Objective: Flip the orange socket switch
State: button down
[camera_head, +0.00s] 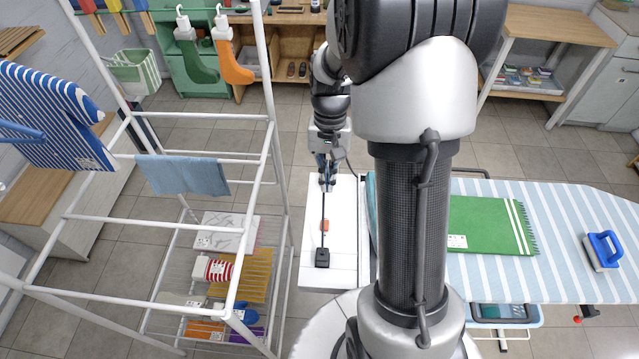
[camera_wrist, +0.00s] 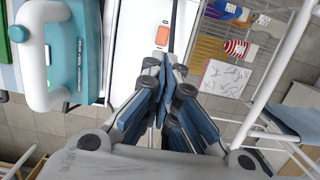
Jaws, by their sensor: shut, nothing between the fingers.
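The orange switch (camera_head: 324,225) is a small orange rectangle on a narrow white board (camera_head: 311,262). A thin dark line runs along the board past the switch to a black block (camera_head: 322,257) at its near end. My gripper (camera_head: 327,183) is shut and empty over the far part of the board, beyond the switch. In the wrist view the orange switch (camera_wrist: 162,33) shows just past my closed fingertips (camera_wrist: 166,62). I cannot tell how high the fingertips are above the board, or which way the switch is tilted.
A white drying rack (camera_head: 275,150) with cloths stands left of the board. A striped ironing board (camera_head: 570,225) with a green towel (camera_head: 485,225) and a blue iron (camera_head: 602,250) is on the right. My own arm covers the middle of the head view.

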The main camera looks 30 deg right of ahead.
aim_at(326, 223)
jog(key=f+b, duration=0.1)
jog(key=f, duration=0.3)
jog(key=s+a+f+b, duration=0.1)
jog(key=f+b, duration=0.1)
jog(key=f, duration=0.2)
jog(key=f+b, duration=0.1)
jog(key=f, duration=0.4)
jog(key=shift+s+a+f, duration=0.1)
jog(key=shift+s+a, duration=0.05)
jog(key=shift+s, duration=0.25)
jog(key=shift+b, duration=0.3)
